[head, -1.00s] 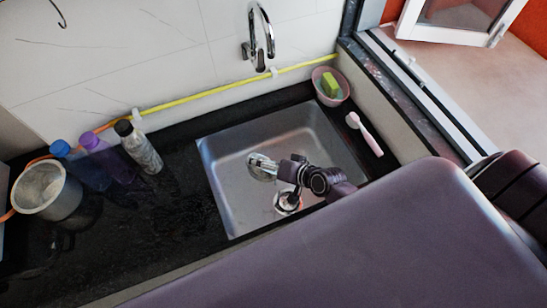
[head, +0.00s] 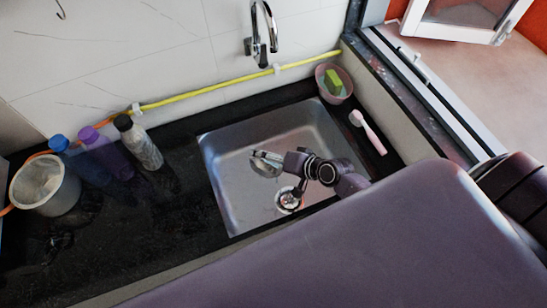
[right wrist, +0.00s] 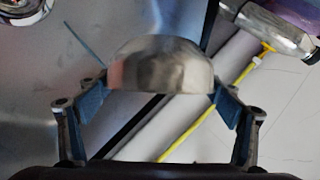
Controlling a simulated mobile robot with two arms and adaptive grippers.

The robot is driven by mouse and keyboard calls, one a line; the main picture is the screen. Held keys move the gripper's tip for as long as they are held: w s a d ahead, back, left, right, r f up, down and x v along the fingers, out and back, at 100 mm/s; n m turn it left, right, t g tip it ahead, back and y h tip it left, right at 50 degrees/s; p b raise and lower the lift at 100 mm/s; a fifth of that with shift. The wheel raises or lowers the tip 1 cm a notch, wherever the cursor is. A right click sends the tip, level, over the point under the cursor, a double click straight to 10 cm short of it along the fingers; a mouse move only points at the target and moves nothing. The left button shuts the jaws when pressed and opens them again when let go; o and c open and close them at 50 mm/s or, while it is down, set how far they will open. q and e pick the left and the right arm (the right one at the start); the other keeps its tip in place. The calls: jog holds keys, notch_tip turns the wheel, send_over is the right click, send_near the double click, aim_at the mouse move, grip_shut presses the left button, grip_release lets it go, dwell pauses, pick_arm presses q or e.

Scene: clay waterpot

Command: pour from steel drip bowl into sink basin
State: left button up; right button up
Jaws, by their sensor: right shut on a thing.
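The steel drip bowl (head: 263,168) is held over the sink basin (head: 232,205), left of the drain. My right gripper (head: 268,157) is shut on it. In the right wrist view the bowl (right wrist: 160,66) sits between the two fingers of the gripper (right wrist: 160,92), with its rounded outside showing and its rim edge toward the camera. The bowl looks tipped in the head view. Its inside is mostly hidden, and I cannot tell if any liquid is in it or leaving it. My left gripper is not in view.
A chrome faucet (head: 262,30) is above the sink at the back. A pink bowl with a green sponge (head: 333,81) and a pink brush (head: 368,132) lie to the right. Bottles (head: 138,142) and a pale bucket (head: 45,187) stand left. A yellow hose (head: 210,87) runs along the wall.

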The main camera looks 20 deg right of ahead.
dwell(0.5)
jog(key=shift+d+f+b, duration=0.15)
jog(key=shift+b, duration=0.3)
jog(key=shift+w+d+m+y+b, duration=0.15)
jog(key=shift+m+y+b, duration=0.15)
jog(key=shift+y+b, duration=0.15)
jog(key=shift+r, duration=0.2)
jog(key=shift+f, duration=0.1)
jog(key=shift+w+d+y+b, duration=0.15)
jog(key=shift+y+b, duration=0.1)
jog(key=shift+b, duration=0.5)
jog(key=shift+d+m+g+b, duration=0.1)
jog(key=shift+m+g+b, duration=0.2)
jog(key=shift+b, duration=0.15)
